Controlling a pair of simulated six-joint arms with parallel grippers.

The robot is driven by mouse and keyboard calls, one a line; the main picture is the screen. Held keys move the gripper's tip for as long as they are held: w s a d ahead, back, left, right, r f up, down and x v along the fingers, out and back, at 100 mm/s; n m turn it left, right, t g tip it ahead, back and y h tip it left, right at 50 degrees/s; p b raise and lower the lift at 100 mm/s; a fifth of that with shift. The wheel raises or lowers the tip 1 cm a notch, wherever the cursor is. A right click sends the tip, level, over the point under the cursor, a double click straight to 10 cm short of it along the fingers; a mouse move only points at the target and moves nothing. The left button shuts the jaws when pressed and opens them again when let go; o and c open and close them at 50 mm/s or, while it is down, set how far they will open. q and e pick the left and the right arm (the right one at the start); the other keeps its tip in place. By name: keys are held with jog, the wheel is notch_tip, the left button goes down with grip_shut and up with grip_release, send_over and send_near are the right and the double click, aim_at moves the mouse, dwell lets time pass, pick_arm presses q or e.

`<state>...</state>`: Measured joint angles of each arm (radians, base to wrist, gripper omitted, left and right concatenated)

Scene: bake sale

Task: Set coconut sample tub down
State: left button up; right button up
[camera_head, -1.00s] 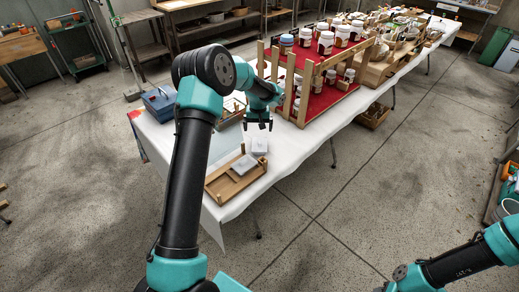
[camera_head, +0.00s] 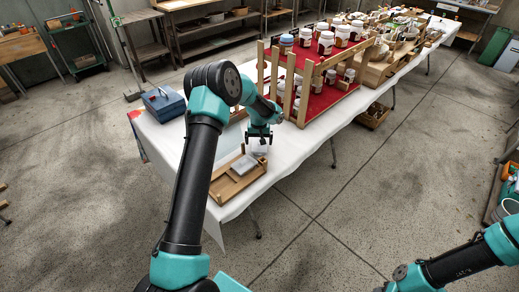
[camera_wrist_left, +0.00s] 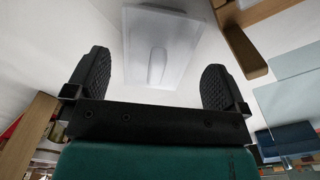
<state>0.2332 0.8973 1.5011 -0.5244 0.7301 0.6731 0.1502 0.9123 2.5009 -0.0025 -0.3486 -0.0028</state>
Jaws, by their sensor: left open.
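A pale, translucent tub, apparently the coconut sample tub (camera_head: 260,149), sits on the white-covered table (camera_head: 286,157), just right of a wooden tray (camera_head: 217,185). Its label cannot be read. In the left wrist view the pale tub (camera_wrist_left: 160,47) lies ahead between my spread fingers, with clear gaps on both sides. My left gripper (camera_head: 259,138) is open and empty, pointing down just above the tub and partly covering it. It also fills the lower part of the left wrist view (camera_wrist_left: 157,82). My right gripper is out of view; only part of that arm shows.
The wooden tray holds a grey-white flat item (camera_head: 244,165). A wooden rack (camera_head: 300,112) with red shelves and several jars stands close right of my left gripper. A blue box (camera_head: 163,103) is at the table's left end. The table's front edge is near.

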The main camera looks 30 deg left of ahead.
aim_at(260, 146)
pick_arm(q)
jog(key=shift+w+d+f, duration=0.1)
jog(key=shift+f, duration=1.75)
jog(key=shift+c, duration=0.4)
jog(key=c, duration=0.8)
jog(key=shift+c, duration=0.2)
jog(key=shift+r, duration=0.1)
notch_tip(260, 146, up, 10)
jog(key=shift+f, duration=0.1)
